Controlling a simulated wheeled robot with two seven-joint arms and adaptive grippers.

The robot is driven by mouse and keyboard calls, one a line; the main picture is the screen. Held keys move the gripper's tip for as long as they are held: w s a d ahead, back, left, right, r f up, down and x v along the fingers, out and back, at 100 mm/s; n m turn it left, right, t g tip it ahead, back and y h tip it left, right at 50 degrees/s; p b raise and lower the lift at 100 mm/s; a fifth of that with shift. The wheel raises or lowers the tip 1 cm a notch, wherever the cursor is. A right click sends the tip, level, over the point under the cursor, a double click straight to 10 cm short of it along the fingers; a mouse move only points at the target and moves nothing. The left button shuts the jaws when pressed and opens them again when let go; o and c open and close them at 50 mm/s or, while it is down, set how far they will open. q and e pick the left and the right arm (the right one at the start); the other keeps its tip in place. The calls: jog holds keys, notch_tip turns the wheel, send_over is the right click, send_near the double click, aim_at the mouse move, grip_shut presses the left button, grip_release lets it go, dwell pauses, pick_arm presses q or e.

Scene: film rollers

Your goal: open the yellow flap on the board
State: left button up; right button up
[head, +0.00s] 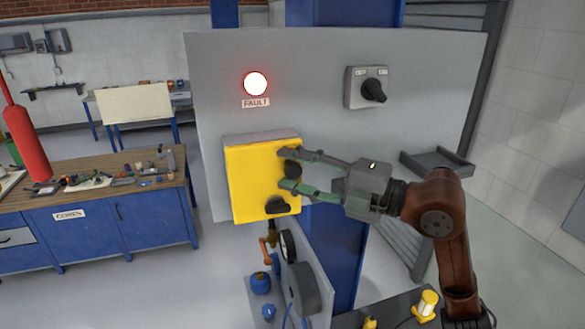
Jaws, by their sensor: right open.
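The yellow flap (250,183) is the front of a box on the grey board (330,110), in the middle of the head view. It looks closed. A dark knob (277,206) shows at its lower right. My right gripper (287,170) comes in from the right with its green fingers apart. My left gripper is not in view.
A lit fault lamp (255,84) and a rotary switch (367,87) are on the board above. A panel with a gauge (288,246) and valve stands below the flap. A workbench with tools (120,170) is at the left, with a red cylinder (27,142).

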jog(key=shift+c, duration=0.7)
grip_shut()
